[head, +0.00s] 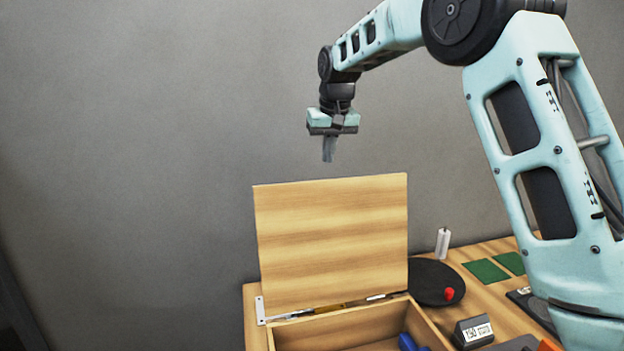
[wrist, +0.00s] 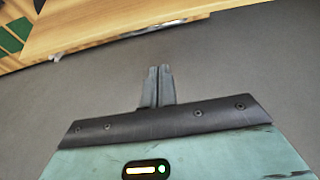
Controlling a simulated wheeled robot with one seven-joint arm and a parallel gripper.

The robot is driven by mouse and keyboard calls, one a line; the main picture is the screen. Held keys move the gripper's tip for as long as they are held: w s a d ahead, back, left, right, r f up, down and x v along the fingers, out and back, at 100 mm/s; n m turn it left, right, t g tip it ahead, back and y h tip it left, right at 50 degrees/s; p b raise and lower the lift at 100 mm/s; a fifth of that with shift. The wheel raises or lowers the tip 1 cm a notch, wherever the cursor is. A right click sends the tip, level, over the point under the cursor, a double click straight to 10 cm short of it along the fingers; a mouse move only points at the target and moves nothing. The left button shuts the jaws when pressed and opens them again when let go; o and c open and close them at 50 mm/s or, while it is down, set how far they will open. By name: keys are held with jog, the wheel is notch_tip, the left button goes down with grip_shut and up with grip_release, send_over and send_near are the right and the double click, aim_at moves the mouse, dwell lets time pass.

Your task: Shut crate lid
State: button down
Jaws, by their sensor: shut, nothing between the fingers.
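The wooden crate (head: 310,333) stands on the table with its lid (head: 332,240) raised nearly upright at the back. A metal hinge strip runs along the lid's lower edge. Something blue lies inside the crate; the crate's lower part is cut off by the picture's edge. My gripper (head: 329,155) is above the lid's top edge in the head view, pointing down, apart from it. In the wrist view my gripper (wrist: 159,72) is shut and empty, with the lid (wrist: 130,22) at the top of the picture.
Right of the crate on the wooden table are a dark round disc (head: 432,281) with a red piece, a white cylinder (head: 443,242), green squares (head: 485,271) and a small dark labelled block (head: 473,331). A grey wall is behind. The air around my gripper is clear.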

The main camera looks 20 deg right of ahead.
aim_at(331, 184)
jog(key=shift+d+f+p, duration=0.15)
jog(key=shift+f+p, duration=0.7)
jog(key=shift+f, duration=0.6)
jog(key=shift+d+f+p, duration=0.2)
jog(key=shift+f+p, duration=0.65)
jog(key=shift+f, duration=0.6)
jog(key=shift+d+f+p, duration=0.15)
jog(key=shift+f+p, duration=0.7)
jog(key=shift+f, duration=0.6)
